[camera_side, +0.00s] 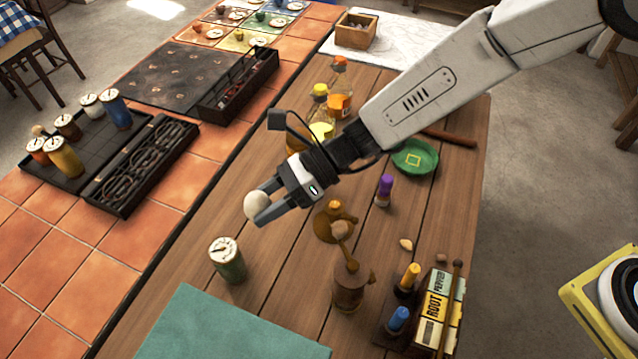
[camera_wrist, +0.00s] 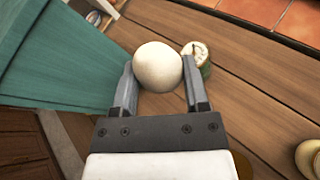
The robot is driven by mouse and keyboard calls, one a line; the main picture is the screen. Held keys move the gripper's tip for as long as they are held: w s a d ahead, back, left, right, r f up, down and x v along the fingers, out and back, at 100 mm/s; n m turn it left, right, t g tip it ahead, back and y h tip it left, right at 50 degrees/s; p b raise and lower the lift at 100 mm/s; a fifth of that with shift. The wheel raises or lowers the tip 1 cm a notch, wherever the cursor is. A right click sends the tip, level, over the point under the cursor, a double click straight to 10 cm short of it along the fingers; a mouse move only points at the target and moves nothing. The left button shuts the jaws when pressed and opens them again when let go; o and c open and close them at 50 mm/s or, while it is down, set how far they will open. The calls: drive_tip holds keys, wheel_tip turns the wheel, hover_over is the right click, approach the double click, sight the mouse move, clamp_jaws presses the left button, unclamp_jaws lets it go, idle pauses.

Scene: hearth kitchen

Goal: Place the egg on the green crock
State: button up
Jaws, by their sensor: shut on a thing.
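A whitish egg (camera_side: 257,205) is held between the two fingers of my gripper (camera_side: 266,211), above the wooden table. In the wrist view the egg (camera_wrist: 158,66) sits between the fingertips of my gripper (camera_wrist: 158,75), with a finger on each side. The green crock (camera_side: 229,267) stands upright on the table, lower and to the left of my gripper in the side view. Its pale top carries a dark mark. In the wrist view the crock (camera_wrist: 204,66) shows just right of the egg, partly hidden by the egg and the right finger.
A teal cloth or board (camera_side: 220,333) lies near the crock. A brown wooden mill (camera_side: 350,287), a purple-topped bottle (camera_side: 384,191) and a green dish (camera_side: 415,157) stand to the right. Black trays (camera_side: 142,166) rest on the orange tiles. Bare planks surround the crock.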

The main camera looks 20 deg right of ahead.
sight(249, 215)
drive_tip(key=s+d+r, duration=0.2)
drive_tip(key=s+r, duration=0.1)
drive_tip(key=s, duration=0.4)
drive_tip(key=shift+s+d+r, duration=0.2)
drive_tip(key=shift+r, duration=0.15)
drive_tip(key=shift+a, duration=0.1)
drive_tip(key=w+a+f, duration=0.1)
drive_tip(key=w+a, duration=0.1)
drive_tip(key=w+a+f, duration=0.1)
drive_tip(key=w+a, duration=0.1)
drive_tip(key=w+a+f, duration=0.2)
drive_tip(key=shift+w, duration=0.1)
drive_tip(key=a+f, duration=0.1)
drive_tip(key=w+f, duration=0.1)
drive_tip(key=w+a+f, duration=0.1)
drive_tip(key=f, duration=0.1)
drive_tip(key=shift+w+a+f, duration=0.1)
drive_tip(key=shift+w+a, duration=0.15)
drive_tip(key=shift+a, duration=0.05)
drive_tip(key=shift+w+a+f, duration=0.4)
drive_tip(key=shift+f, duration=0.2)
drive_tip(key=shift+w+a+f, duration=0.1)
drive_tip(key=shift+f, duration=0.1)
drive_tip(key=shift+w+a+f, duration=0.1)
drive_tip(key=shift+f, duration=1.5)
